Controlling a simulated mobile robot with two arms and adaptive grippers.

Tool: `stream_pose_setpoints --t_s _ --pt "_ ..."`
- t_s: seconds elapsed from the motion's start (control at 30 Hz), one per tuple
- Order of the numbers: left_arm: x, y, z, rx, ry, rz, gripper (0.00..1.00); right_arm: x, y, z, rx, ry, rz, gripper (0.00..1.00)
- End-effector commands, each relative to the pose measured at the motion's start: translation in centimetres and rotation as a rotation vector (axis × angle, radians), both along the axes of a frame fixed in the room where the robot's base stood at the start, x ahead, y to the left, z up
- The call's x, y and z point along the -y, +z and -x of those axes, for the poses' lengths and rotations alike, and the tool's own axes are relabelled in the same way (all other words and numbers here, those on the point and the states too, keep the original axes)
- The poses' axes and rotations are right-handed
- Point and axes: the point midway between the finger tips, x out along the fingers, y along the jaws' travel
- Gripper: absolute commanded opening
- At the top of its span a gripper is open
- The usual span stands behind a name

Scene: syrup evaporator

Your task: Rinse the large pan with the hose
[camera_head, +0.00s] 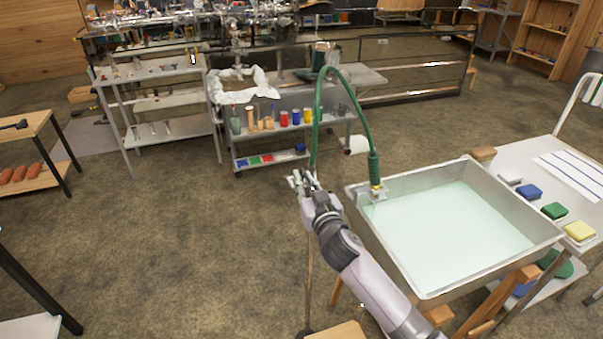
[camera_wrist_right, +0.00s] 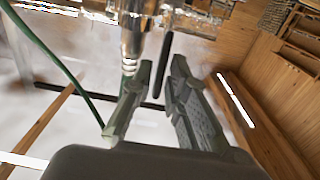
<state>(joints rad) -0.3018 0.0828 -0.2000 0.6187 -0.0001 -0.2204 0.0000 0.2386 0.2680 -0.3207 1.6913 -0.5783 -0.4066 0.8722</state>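The large pan (camera_head: 460,173) is a grey rectangular metal tray on a wooden stand at the right of the head view. Its inside is pale green-white; I cannot tell if that is water. My left gripper is not in view.
A side table (camera_head: 519,160) right of the pan holds blue, green and yellow blocks. A grey cart (camera_head: 262,140) with colored cups stands behind the hose. A low table (camera_head: 24,127) is at the left. The floor between is open.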

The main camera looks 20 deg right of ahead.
Motion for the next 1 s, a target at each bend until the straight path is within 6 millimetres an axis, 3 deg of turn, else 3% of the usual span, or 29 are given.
stream_pose_setpoints --t_s 0.2,0.53,0.77,1.0 --pt "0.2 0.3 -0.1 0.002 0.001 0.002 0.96 -0.1 0.0 -1.9 0.0 0.0 0.001 0.15" --pt "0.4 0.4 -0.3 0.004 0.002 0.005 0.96 -0.1 -0.1 -2.1 0.0 0.001 0.0 0.15" --pt "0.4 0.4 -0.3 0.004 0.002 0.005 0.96 -0.1 -0.1 -2.1 -0.001 0.001 0.0 0.0" --pt "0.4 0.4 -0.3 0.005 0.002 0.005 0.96 -0.1 -0.1 -2.1 -0.001 0.001 0.0 0.0"
